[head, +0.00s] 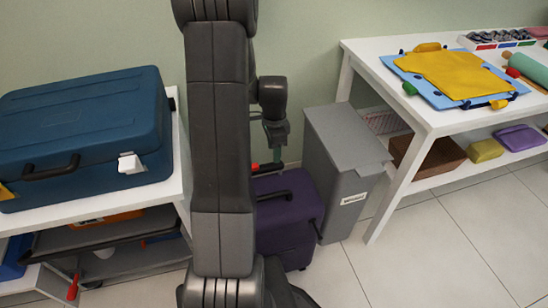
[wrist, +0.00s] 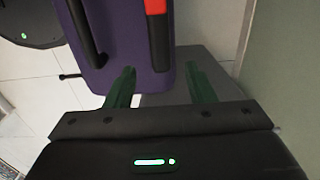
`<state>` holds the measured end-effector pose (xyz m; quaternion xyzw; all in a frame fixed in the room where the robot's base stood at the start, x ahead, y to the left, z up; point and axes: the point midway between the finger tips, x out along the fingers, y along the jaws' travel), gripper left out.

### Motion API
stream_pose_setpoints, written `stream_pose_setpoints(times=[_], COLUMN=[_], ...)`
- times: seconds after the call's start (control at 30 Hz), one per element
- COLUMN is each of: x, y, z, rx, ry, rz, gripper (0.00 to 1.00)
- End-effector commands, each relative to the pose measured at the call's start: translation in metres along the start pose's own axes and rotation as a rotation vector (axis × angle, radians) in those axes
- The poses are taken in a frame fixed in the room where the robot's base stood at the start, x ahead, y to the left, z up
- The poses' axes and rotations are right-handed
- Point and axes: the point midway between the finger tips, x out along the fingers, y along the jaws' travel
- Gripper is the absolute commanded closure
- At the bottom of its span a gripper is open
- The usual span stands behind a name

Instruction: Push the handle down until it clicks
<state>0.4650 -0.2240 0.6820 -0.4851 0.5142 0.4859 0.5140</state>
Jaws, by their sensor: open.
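A purple suitcase (head: 300,196) stands upright on the floor, partly behind my arm in the head view. It also shows at the top of the wrist view (wrist: 125,40). A bar with a red part (wrist: 155,6) and a black part, seemingly its pull handle, runs along its edge; in the head view its red end (head: 255,167) shows just above the case. In the head view my gripper (head: 276,150) points down above the case. Contact cannot be told.
A grey bin (head: 335,150) stands close right of the suitcase. A white table (head: 430,118) with a yellow garment is further right. A blue case (head: 85,115) lies on a white shelf at left. The wall is close behind; the front right floor is clear.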

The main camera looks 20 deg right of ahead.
Motion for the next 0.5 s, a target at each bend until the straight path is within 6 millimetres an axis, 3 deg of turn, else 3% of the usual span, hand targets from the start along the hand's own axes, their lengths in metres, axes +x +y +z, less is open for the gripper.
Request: stream_pose_setpoints(times=[0.03,0.2,0.5], x=[-0.016,-0.047,-0.067], y=[-0.001,0.000,0.000], z=[0.000,0.000,0.000], rx=[0.000,0.000,0.000], ry=[0.002,0.001,0.000], rz=[-0.005,-0.002,0.000], gripper=[0.51,0.51,0.51])
